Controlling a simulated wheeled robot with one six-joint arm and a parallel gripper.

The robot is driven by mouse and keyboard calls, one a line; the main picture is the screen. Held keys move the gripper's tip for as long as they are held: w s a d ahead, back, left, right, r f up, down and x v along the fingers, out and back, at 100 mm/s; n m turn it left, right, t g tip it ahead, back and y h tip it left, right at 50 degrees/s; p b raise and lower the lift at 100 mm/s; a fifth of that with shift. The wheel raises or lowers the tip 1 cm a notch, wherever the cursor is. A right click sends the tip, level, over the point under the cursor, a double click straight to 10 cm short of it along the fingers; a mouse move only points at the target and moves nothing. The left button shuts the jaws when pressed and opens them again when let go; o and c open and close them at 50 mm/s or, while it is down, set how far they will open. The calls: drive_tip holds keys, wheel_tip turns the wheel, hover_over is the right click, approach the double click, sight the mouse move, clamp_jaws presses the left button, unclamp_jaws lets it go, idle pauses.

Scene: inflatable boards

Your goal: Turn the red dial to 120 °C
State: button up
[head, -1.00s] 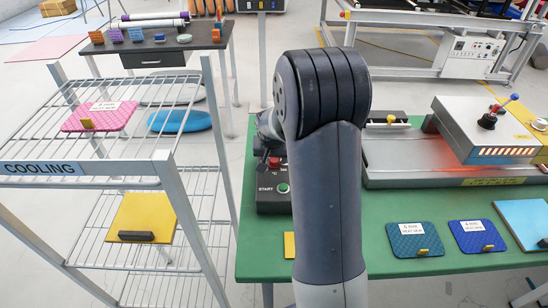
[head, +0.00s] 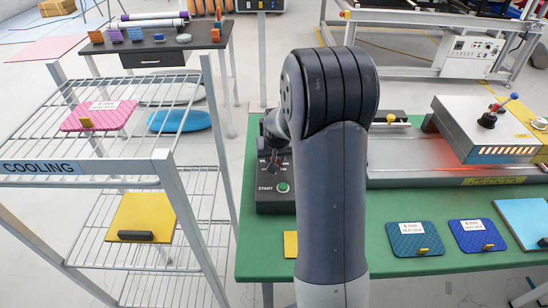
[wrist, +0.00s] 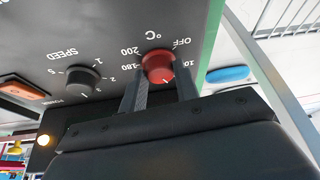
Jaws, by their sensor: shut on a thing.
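The red dial (wrist: 157,66) sits on a dark control box (head: 262,200) at the left end of the green table. In the wrist view the panel lettering is upside down, with OFF, °C, 200 and 180 beside the dial; the other temperature marks are mostly hidden by a finger. A white mark shows on the dial's lower edge, but I cannot tell its exact setting. My gripper (wrist: 161,78) is shut on the red dial, one finger on each side. In the head view my gripper covers the dial.
A black SPEED knob (wrist: 82,80) and an orange POWER switch (wrist: 24,88) are on the same panel. A green START button (head: 283,187) is on the box. The COOLING rack (head: 150,175) stands close on the left. A conveyor (head: 420,170) lies to the right.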

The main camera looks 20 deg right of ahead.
drive_tip(key=shift+n, duration=0.5)
drive_tip(key=o, duration=1)
drive_tip(key=shift+c, duration=0.2)
drive_tip(key=d+b+v, duration=0.1)
drive_tip(key=v, duration=0.9)
drive_tip(key=shift+s+a+r, duration=0.25)
drive_tip(key=shift+a+r, duration=0.1)
drive_tip(key=x, duration=1)
drive_tip(key=shift+w+a+f+p, duration=0.15)
drive_tip(key=shift+w+f+p, duration=0.05)
drive_tip(key=shift+p, duration=0.2)
drive_tip(key=shift+w+f, duration=0.1)
drive_tip(key=shift+f, duration=0.1)
